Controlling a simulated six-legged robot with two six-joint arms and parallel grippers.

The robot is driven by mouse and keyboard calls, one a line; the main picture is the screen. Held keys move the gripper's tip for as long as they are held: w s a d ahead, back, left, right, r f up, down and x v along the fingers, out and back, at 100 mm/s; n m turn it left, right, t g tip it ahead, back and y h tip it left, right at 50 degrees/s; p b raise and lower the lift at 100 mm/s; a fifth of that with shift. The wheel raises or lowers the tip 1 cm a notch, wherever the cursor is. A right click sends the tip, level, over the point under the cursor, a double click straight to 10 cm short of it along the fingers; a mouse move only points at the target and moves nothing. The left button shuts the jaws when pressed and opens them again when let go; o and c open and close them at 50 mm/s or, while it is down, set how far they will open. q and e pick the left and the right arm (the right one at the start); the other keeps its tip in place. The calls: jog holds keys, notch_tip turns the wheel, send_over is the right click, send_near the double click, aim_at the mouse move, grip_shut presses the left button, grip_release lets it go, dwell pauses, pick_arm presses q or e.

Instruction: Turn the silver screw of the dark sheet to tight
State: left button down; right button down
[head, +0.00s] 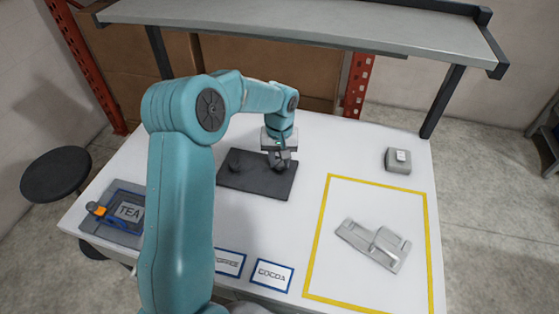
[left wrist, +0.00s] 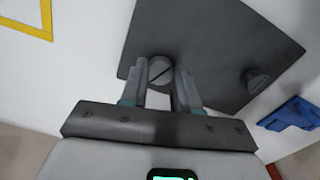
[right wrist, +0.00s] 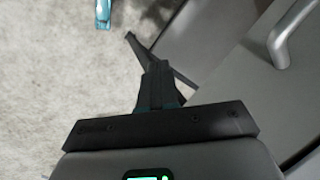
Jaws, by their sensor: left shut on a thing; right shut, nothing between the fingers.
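The dark sheet (head: 255,184) lies flat on the white table; it also shows in the left wrist view (left wrist: 205,50). A silver slotted screw (left wrist: 160,70) stands near one edge of the sheet, its slot running diagonally in that view. My left gripper (head: 281,162) is over the sheet, pointing down, its fingers (left wrist: 162,78) shut on the silver screw's head. A second, darker screw head (left wrist: 257,80) sits near the other end of the sheet. My right gripper (right wrist: 158,80) is shut and empty, away from the sheet, over the floor beside grey furniture.
A yellow-outlined area (head: 320,235) holds a grey bracket-like part (head: 374,244). A small grey box (head: 398,160) stands at the right. A TEA plate (head: 128,211) with orange and blue items lies left; a COCOA label (head: 271,275) is in front. A grey shelf (head: 300,28) spans the back.

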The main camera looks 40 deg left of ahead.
pick_arm(q)
jog(key=m, duration=0.3)
jog(key=shift+w+m+b, duration=0.1)
jog(key=shift+m+b, duration=0.2)
jog(key=shift+m, duration=0.1)
jog(key=m, duration=0.3)
jog(key=shift+a+r+m, duration=0.1)
jog(key=shift+m, duration=0.2)
jog(key=m, duration=0.3)
jog(key=shift+r+m, duration=0.1)
jog(key=shift+m, duration=0.2)
jog(key=m, duration=0.4)
jog(key=shift+m, duration=0.3)
jog(key=m, duration=0.3)
jog(key=shift+m, duration=0.3)
jog(key=m, duration=0.3)
jog(key=shift+r+m, duration=0.1)
jog(key=shift+m, duration=0.2)
jog(key=m+p, duration=0.1)
jog(key=m, duration=0.3)
jog(key=shift+w+m, duration=0.1)
jog(key=shift+m, duration=1.8)
